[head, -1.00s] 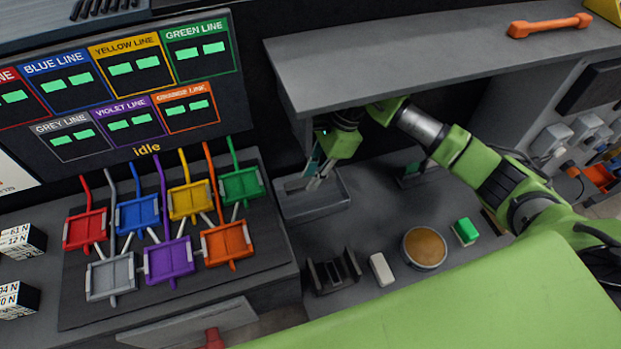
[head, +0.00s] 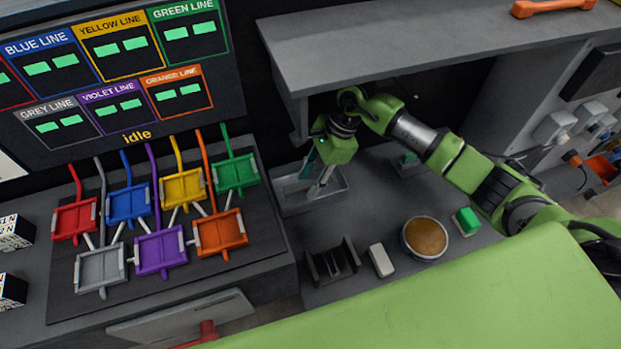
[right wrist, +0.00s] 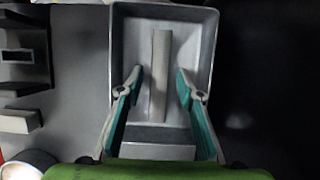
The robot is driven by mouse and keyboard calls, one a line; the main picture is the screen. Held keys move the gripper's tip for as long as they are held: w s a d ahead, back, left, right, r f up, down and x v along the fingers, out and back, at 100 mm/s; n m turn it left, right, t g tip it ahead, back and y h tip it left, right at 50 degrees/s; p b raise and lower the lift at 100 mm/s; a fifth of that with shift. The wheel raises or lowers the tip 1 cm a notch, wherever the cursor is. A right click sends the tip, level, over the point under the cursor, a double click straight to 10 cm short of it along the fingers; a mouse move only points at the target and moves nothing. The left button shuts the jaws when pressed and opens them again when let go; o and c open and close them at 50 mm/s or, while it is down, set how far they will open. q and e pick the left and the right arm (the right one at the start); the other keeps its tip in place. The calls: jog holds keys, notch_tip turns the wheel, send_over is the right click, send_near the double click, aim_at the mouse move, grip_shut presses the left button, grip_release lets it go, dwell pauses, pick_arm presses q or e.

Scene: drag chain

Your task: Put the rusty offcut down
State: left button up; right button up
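A grey metal tray (head: 300,205) stands under the shelf in the head view; it also shows in the right wrist view (right wrist: 202,20). A narrow, dull grey-beige strip (right wrist: 160,75), which looks like the offcut, lies lengthwise in the tray; no clear rust colour shows. My right gripper (head: 318,182) reaches down into the tray. In the right wrist view its teal-padded fingers (right wrist: 160,85) are spread on either side of the strip, with a gap to each side. The gripper is open and holds nothing. My left gripper is not in view.
The grey shelf (head: 430,55) overhangs the tray and the arm. In front are a dark slotted holder (head: 331,262), a pale block (head: 381,261), a round tan-filled pot (head: 425,238) and a green block (head: 467,221). Coloured carriers (head: 161,250) fill the left board.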

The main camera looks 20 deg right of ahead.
jog(key=shift+r, duration=0.2)
jog(key=shift+d+r, duration=0.15)
jog(key=shift+r, duration=0.05)
jog(key=b+v, duration=0.1)
jog(key=v, duration=0.5)
jog(key=shift+d+r+b, duration=0.1)
jog(key=shift+b, duration=0.25)
jog(key=shift+d+r, duration=0.1)
jog(key=shift+r, duration=0.2)
